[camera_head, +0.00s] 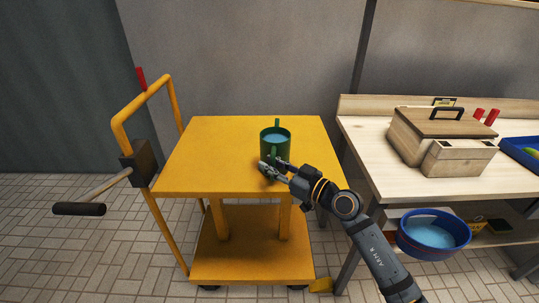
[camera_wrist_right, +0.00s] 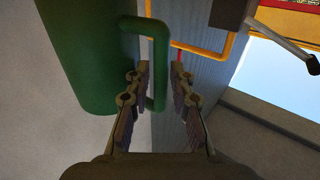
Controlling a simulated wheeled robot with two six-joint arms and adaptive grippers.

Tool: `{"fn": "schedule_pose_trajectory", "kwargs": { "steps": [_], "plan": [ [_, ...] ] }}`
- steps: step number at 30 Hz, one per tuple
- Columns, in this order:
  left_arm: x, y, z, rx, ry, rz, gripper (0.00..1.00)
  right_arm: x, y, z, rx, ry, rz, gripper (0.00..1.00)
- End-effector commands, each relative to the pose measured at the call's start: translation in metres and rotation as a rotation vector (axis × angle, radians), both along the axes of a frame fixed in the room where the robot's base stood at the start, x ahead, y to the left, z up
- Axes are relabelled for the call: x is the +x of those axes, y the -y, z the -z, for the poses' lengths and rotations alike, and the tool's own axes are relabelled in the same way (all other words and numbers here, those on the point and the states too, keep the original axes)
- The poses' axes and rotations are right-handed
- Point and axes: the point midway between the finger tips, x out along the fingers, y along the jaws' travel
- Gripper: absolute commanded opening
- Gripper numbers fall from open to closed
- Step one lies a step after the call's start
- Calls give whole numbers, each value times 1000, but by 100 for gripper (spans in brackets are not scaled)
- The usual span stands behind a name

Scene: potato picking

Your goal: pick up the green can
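The green can (camera_head: 268,145) stands upright on the top of the yellow cart (camera_head: 215,150). It is open at the top with a bluish inside, and has a handle at the back and one at the front. My right gripper (camera_head: 274,168) is at the can's front handle. In the right wrist view the can (camera_wrist_right: 85,60) fills the upper left. Its green handle (camera_wrist_right: 158,75) lies between the two spread fingers of my right gripper (camera_wrist_right: 160,85), with gaps visible on both sides. My left gripper is not in view.
A wooden workbench (camera_head: 365,135) stands at the right, with a wooden box (camera_head: 440,135) and a blue tray (camera_head: 520,150) on it. A blue bowl (camera_head: 433,235) is lower, near the bench's front. The cart top around the can is clear.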

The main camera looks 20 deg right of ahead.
Motion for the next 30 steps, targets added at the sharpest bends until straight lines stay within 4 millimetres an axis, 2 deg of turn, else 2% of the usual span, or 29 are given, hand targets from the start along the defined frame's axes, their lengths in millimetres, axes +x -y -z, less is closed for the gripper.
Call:
{"fn": "schedule_pose_trajectory", "kwargs": {
  "steps": [5,11,30],
  "plan": [
    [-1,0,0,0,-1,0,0,0,0,0,-1,-1,0,23],
    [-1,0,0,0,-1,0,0,0,0,0,0,0,0,0],
    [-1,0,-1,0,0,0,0,0,0,-2,1,1,0,0]
  ]
}}
